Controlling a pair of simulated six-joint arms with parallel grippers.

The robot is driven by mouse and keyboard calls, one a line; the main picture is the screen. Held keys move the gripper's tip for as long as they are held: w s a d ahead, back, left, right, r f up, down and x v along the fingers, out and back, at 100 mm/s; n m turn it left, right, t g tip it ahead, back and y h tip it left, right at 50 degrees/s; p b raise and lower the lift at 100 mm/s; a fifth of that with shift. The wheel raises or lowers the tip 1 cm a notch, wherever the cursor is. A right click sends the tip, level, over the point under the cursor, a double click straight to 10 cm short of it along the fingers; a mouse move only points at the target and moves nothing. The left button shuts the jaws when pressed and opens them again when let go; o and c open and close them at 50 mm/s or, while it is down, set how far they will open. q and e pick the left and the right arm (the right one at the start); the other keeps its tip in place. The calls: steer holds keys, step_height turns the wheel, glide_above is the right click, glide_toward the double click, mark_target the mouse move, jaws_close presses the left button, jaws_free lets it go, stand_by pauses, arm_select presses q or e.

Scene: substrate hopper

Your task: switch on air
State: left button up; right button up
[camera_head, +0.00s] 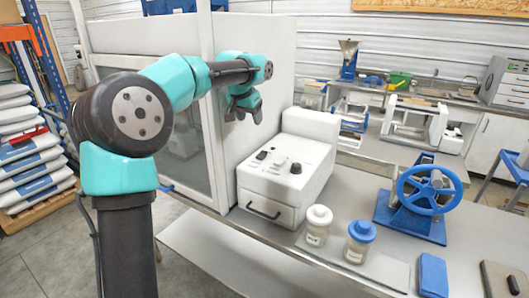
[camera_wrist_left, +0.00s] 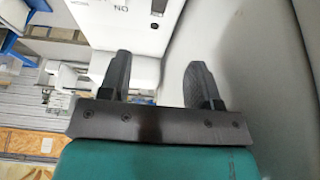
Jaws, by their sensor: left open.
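A white box-shaped machine (camera_head: 265,190) stands on the bench, with a control panel on its sloping top. The panel carries a dark switch (camera_head: 262,155), a light knob (camera_head: 281,162) and a black knob (camera_head: 296,168). I cannot tell which one is for air. My left gripper (camera_head: 243,115) is above and behind the panel, beside the white enclosure wall, empty and apart from the machine. In the left wrist view the fingers of this gripper (camera_wrist_left: 159,60) are spread. Beyond them is a white panel (camera_wrist_left: 110,22) with upside-down lettering and a small dark switch (camera_wrist_left: 157,10). My right gripper is not in view.
A white-lidded jar (camera_head: 317,225) and a blue-lidded jar (camera_head: 359,242) stand in front of the machine. A blue handwheel device (camera_head: 425,200) is to the right. The tall white enclosure (camera_head: 235,70) closes off the left side. Stacked bags (camera_head: 30,150) are at far left.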

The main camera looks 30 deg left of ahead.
mark_target(262, 154)
arm_select(q)
steer(key=shift+f, duration=0.15)
steer(key=x, duration=1.7)
steer(key=shift+f, duration=0.15)
steer(key=shift+c, duration=0.2)
steer(key=c, duration=0.9)
steer(key=shift+w+g, duration=0.25)
steer(key=shift+g, duration=0.85)
steer(key=shift+w+g, duration=0.25)
steer(key=shift+g, duration=0.85)
